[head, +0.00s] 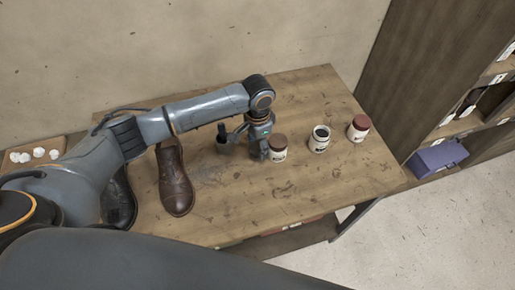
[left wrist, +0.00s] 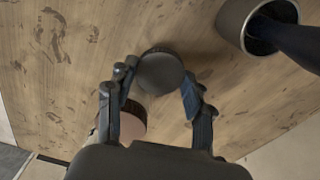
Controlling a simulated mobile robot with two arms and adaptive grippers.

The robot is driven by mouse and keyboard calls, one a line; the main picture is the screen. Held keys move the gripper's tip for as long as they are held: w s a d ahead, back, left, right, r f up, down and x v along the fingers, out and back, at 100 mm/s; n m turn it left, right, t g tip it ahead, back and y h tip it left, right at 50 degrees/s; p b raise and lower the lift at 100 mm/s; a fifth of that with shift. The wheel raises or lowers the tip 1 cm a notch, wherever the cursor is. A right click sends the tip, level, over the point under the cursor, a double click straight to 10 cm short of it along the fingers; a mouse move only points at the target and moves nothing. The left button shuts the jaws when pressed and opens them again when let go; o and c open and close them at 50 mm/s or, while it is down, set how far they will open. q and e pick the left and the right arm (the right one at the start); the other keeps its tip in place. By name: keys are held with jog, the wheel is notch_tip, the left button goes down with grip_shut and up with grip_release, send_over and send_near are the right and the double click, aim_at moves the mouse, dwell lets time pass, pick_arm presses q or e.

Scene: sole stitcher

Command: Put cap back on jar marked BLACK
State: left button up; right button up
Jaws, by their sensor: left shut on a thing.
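An open jar (head: 320,139) with a pale body, a dark label and dark contents stands upright between two capped jars on the wooden table. The lettering is too small to read. My left gripper (head: 261,153) is low over the table, just left of the left capped jar. In the left wrist view its fingers (left wrist: 159,78) are shut on a dark round cap (left wrist: 161,73) with a ridged edge. The cap cannot be made out in the head view. My right gripper is not in view.
A brown-capped jar (head: 279,150) stands close beside my gripper; a reddish-capped jar (head: 358,128) is further right. A brown shoe (head: 176,180) and a darker shoe (head: 118,200) lie left. The table's (head: 300,195) front is clear. Shelves hold a purple box (head: 437,158).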

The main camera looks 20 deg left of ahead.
pick_arm(q)
jog(key=s+d+r+b, duration=0.1)
jog(key=s+r+b, duration=0.1)
jog(key=s+r, duration=0.8)
jog(key=s, duration=0.4)
jog(key=shift+d+r, duration=0.2)
jog(key=shift+r, duration=0.05)
